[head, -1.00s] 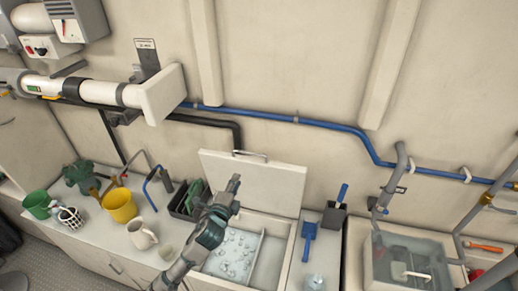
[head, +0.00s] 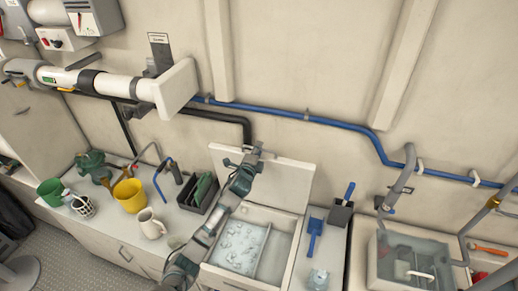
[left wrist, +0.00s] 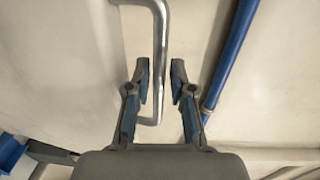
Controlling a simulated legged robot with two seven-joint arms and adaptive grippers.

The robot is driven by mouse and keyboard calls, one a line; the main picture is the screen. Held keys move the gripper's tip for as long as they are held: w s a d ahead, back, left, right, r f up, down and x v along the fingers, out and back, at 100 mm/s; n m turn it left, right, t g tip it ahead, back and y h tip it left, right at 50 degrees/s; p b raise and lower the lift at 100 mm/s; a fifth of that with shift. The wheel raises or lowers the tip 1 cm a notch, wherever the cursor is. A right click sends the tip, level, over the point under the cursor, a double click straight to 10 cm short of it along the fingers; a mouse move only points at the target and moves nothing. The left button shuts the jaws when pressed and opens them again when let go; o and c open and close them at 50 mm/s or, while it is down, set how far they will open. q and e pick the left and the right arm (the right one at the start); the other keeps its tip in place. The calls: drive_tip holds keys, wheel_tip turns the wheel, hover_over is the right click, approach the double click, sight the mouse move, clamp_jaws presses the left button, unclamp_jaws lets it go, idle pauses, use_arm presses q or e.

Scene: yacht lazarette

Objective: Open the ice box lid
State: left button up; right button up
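The ice box lid (head: 274,184) is a cream panel standing raised at the back of the ice box (head: 290,240), near the wall. The box is uncovered, with ice (head: 240,247) left of a divider. My left gripper (head: 252,154) is at the lid's top edge and hides most of the handle there. In the left wrist view, the metal handle (left wrist: 158,40) runs between the spread fingers of my left gripper (left wrist: 160,68). The fingers are apart and not closed on it; the left finger is very near the bar. My right gripper is not in view.
Left of the box are a dark rack (head: 200,193), a cream mug (head: 150,224), a yellow pot (head: 129,195) and a green pot (head: 50,191). A blue scoop (head: 314,237) lies right of the box. A blue pipe (head: 280,113) crosses the wall behind the lid.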

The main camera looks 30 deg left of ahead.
use_arm(q)
drive_tip(key=shift+w+a, duration=0.15)
drive_tip(key=shift+a, duration=0.05)
drive_tip(key=shift+a+f, duration=0.2)
drive_tip(key=shift+a, duration=0.4)
clamp_jaws()
drive_tip(key=shift+d, duration=0.1)
drive_tip(key=shift+d+f, duration=0.1)
drive_tip(key=shift+d, duration=0.1)
drive_tip(key=s+d+f+t+b, duration=0.1)
drive_tip(key=s+d+b, duration=0.1)
drive_tip(key=s, duration=0.5)
drive_tip(key=shift+s+f+t+b, duration=0.2)
drive_tip(key=shift+s+t+b, duration=0.2)
drive_tip(key=shift+b, duration=0.3)
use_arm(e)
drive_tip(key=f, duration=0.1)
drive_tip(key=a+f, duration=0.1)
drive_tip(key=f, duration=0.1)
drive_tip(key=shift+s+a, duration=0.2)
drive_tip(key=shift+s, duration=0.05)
use_arm(q)
drive_tip(key=shift+w, duration=0.1)
